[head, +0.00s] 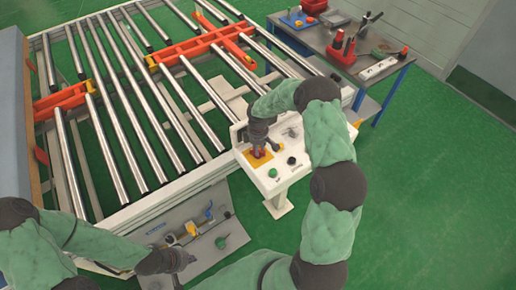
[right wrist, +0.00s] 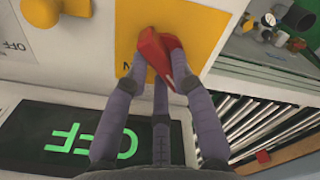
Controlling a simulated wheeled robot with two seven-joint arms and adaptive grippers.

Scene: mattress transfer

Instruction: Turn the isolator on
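The isolator is a red handle (right wrist: 158,55) on a yellow plate (right wrist: 190,22), on the white control panel (head: 270,180). In the head view the red handle (head: 259,153) sits on its small yellow plate under my right gripper (head: 260,146). In the right wrist view the fingers of my right gripper (right wrist: 160,66) are closed around the handle, which looks tilted. A dark display (right wrist: 90,145) below shows green letters that read OFF. My left gripper (head: 184,262) is low at the bottom left, by a grey panel; its fingers are too small to judge.
A roller conveyor (head: 130,115) with orange parts fills the left and middle. The grey panel (head: 190,232) with valves lies beside my left gripper. A tool table (head: 350,50) stands at the upper right. Green floor (head: 435,185) is free at right.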

